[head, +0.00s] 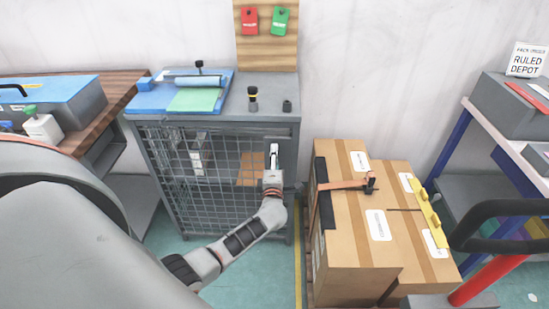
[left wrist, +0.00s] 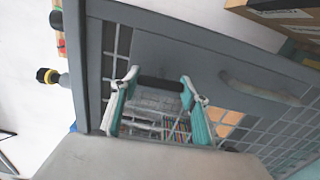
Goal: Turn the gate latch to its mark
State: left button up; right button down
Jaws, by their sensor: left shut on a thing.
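The mesh gate (head: 205,185) is on the front of a grey cabinet and appears closed. My left gripper (head: 273,155) is at the gate's upper right, its arm coming from below. In the left wrist view, the left gripper's teal-padded fingers (left wrist: 160,95) stand on either side of the dark bar of the gate latch (left wrist: 160,83) and are shut on it. The bar lies roughly crosswise between the fingertips. In the head view the gripper hides the latch. I cannot make out the mark. My right gripper is out of view.
A pale curved handle (left wrist: 258,92) is on the gate beside the latch. Cardboard boxes (head: 345,255) stand close to the cabinet's right. The cabinet top holds a blue board (head: 150,101) and a yellow-ringed black knob (head: 253,94). Some floor (head: 275,270) is clear in front.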

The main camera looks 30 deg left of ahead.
pick_arm(q)
jog(key=o, duration=1.1)
jog(key=shift+s, duration=0.1)
jog(key=v, duration=1.2)
